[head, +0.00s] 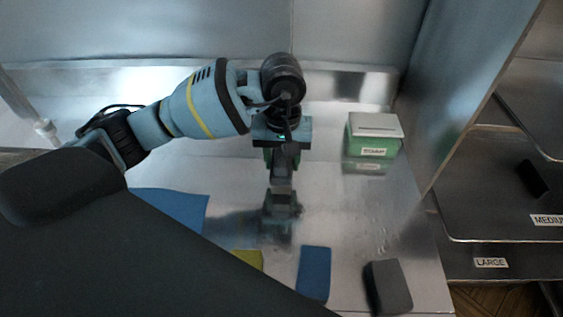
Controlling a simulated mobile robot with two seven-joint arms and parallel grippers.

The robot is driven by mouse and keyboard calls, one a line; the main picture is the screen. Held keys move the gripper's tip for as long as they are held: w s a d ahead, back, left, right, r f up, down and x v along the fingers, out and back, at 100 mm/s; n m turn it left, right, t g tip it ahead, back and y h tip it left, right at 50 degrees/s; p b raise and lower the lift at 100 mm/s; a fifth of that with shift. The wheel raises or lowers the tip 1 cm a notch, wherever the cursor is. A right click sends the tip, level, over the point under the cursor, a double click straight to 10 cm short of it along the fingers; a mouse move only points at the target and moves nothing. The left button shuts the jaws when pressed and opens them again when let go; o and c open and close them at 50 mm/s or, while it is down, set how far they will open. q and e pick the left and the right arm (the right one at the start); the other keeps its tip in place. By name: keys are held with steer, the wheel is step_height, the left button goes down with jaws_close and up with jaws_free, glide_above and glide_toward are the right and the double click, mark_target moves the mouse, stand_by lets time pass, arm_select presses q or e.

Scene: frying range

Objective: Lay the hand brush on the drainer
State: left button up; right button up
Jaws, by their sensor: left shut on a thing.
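My left gripper (283,172) reaches in from the left and points down over the steel worktop. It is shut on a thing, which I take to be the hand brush. The held thing is mostly hidden by the gripper and wrist, so its shape and tilt are hard to tell. A dim reflection of the gripper shows in the steel below it. I cannot make out a drainer for certain in this view. My right gripper is not in view.
A green box with a grey lid (374,137) stands at the back right. A blue cloth (175,207), a yellow-green piece (248,259), a blue piece (314,272) and a dark grey block (392,286) lie in front. Labelled shelves (490,215) stand at right, beside a steel panel (470,90).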

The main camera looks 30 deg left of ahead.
arm_select(q)
steer(key=shift+f, duration=0.75)
steer(key=shift+f, duration=0.1)
steer(key=shift+f, duration=0.15)
steer(key=o, duration=0.9)
step_height(320, 180, up, 12)
steer(key=shift+r, duration=0.25)
